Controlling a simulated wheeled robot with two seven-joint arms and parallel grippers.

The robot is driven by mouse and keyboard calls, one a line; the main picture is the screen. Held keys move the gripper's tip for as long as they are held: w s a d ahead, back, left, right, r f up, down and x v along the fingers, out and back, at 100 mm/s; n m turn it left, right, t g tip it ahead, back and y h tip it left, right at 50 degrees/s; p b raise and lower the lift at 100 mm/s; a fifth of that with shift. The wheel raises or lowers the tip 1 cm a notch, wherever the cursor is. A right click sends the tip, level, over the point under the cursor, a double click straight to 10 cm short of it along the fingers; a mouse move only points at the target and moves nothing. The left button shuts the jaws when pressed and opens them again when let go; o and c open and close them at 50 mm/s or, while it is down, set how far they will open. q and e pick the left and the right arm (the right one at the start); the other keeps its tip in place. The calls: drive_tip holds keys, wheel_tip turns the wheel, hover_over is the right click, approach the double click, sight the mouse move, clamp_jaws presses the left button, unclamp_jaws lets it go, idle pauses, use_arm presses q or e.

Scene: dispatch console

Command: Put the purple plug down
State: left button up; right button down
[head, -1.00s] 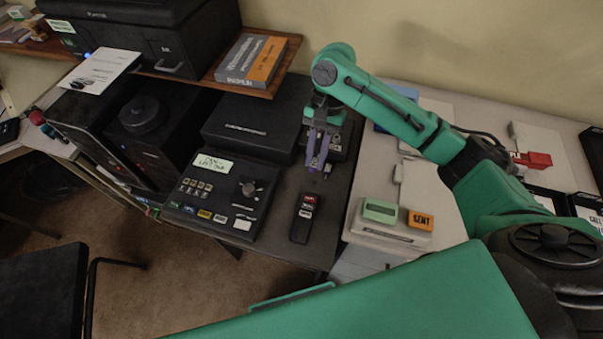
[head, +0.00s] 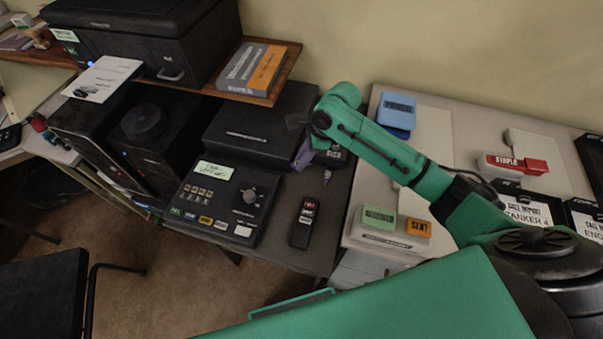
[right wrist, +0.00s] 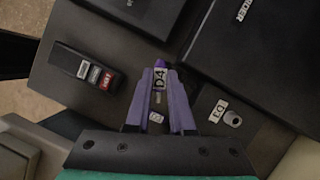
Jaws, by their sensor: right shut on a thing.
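The purple plug (right wrist: 160,64) is between the fingers of my right gripper (right wrist: 161,92) in the right wrist view, with a white label reading D4. The gripper is shut on it. In the head view my right gripper (head: 303,157) is over the dark desk beside the black box, and a purple part shows there; the plug is mostly hidden by the arm. I cannot tell whether the plug touches the desk. My left gripper is not in view.
A small metal plug with a tag (right wrist: 218,110) lies right of the gripper; it also shows in the head view (head: 327,176). A black handset (head: 305,222) lies in front. A console (head: 222,200) and black box (head: 262,125) stand to the left.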

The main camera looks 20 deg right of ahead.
sight(297, 181)
wheel_tip(297, 181, down, 8)
drive_tip(key=c, duration=0.8)
unclamp_jaws()
drive_tip(key=shift+f, duration=0.1)
drive_tip(key=v, duration=1.2)
drive_tip(key=shift+a, duration=0.1)
